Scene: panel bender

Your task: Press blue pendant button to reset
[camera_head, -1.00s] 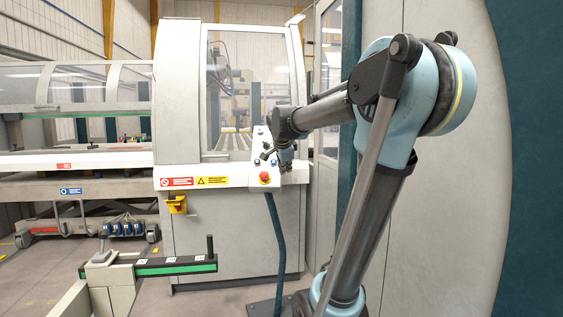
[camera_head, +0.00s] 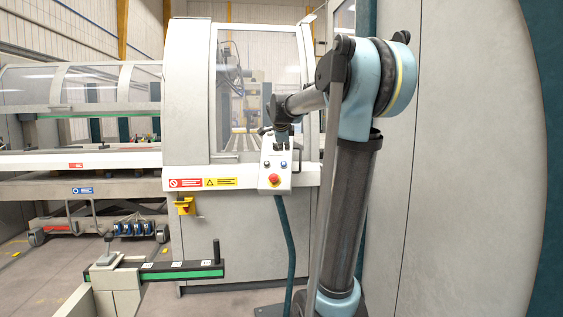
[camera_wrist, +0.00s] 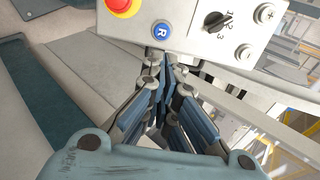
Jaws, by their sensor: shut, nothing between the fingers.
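The white pendant box (camera_head: 276,152) stands on a teal post in front of the machine. It also shows at the top of the wrist view (camera_wrist: 195,12). In the wrist view, the blue button (camera_wrist: 162,30) marked "R" sits near the box's lower edge, beside the red button (camera_wrist: 122,5). My gripper (camera_wrist: 163,64) is shut and empty, with its fingertips just below the blue button in the picture. I cannot tell whether they touch the box. In the head view, my gripper (camera_head: 282,146) is at the upper part of the pendant, above the red button (camera_head: 274,180).
A low arm with a green strip (camera_head: 182,271) is at the lower left. A large grey panel (camera_head: 470,160) fills the right.

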